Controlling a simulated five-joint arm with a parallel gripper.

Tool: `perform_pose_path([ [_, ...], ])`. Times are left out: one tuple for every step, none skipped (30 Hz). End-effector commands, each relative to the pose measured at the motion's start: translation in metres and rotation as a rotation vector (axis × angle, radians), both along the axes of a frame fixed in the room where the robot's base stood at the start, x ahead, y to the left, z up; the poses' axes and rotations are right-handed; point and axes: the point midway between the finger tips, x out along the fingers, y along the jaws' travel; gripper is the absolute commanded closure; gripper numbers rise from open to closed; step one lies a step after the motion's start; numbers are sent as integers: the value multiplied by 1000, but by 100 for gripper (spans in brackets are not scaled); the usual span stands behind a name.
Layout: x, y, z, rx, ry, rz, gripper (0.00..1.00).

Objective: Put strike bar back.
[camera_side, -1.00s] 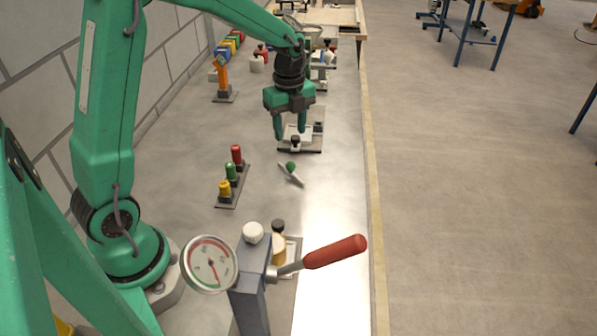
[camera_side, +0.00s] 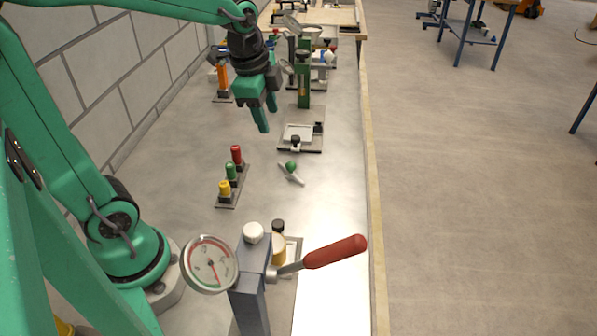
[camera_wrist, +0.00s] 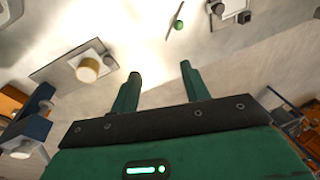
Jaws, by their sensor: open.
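A thin pale bar with a green knob, likely the strike bar (camera_side: 296,178), lies on the bench top near the middle. It also shows at the top of the wrist view (camera_wrist: 171,33). My gripper (camera_side: 267,115) is open and empty, above the bench and up-left of the bar in the side view. Its two fingers are spread apart in the wrist view (camera_wrist: 160,72), with nothing between them. Beyond the bar stands a small flat fixture (camera_side: 314,148) with a pale tray (camera_side: 298,132) and a black knob. I cannot tell which holder belongs to the bar.
A rack with yellow, green and red pegs (camera_side: 229,174) stands left of the bar. A gauge (camera_side: 209,264) and a red-handled lever press (camera_side: 335,252) stand in front. A green stand (camera_side: 304,85) and an orange post (camera_side: 223,80) stand behind. Bare bench lies between.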

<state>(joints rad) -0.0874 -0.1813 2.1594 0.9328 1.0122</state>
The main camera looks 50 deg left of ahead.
Motion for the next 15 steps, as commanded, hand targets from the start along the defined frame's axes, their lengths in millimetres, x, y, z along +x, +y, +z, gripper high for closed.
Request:
perform_pose_path([
  [-9,-3,6,-14,-25,57,54],
  [-14,-5,8,-25,-36,96,54],
  [-21,-7,12,-39,-52,148,54],
  [-26,-8,13,-50,-64,185,54],
  [-31,-10,16,-62,-77,223,54],
  [-38,-12,18,-79,-92,273,54],
  [-43,-14,20,-92,-104,312,54],
  [-48,-15,21,-106,-116,349,54],
  [-55,-17,22,-125,-131,400,54],
  [-60,-18,23,-140,-143,438,54],
  [-65,-19,24,-155,-155,475,54],
  [-71,-21,25,-177,-169,524,54],
  [-76,-22,25,-192,-179,559,54],
  [-80,-23,26,-209,-190,594,54],
  [-86,-24,26,-230,-202,638,54],
])
